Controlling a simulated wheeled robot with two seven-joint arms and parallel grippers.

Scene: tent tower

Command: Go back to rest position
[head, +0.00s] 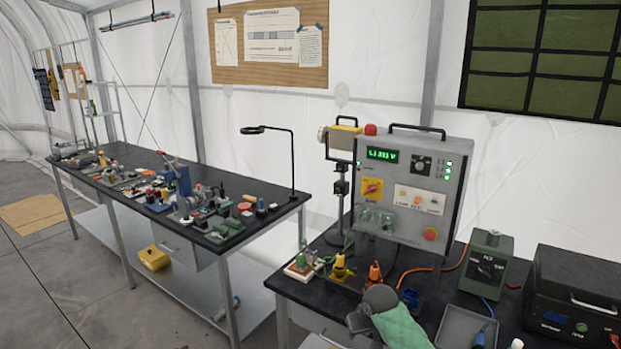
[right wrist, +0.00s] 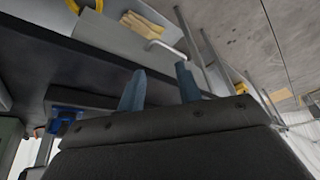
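My right gripper (head: 357,320) shows at the bottom of the head view, low beside the front edge of the black test bench (head: 318,291). Part of my right arm, grey and green, hides some of the bench behind it. In the right wrist view the two blue-grey fingers of the right gripper (right wrist: 160,78) stand apart with nothing between them. The gripper is open and empty. My left gripper is in neither view.
A grey control box (head: 415,185) with a green display stands on the bench. Coloured plugs, a grey tray (head: 466,328), a green-grey unit (head: 487,262) and a black unit (head: 575,295) are near it. A long table (head: 270,217) with many parts stands left. The floor at far left is mostly open.

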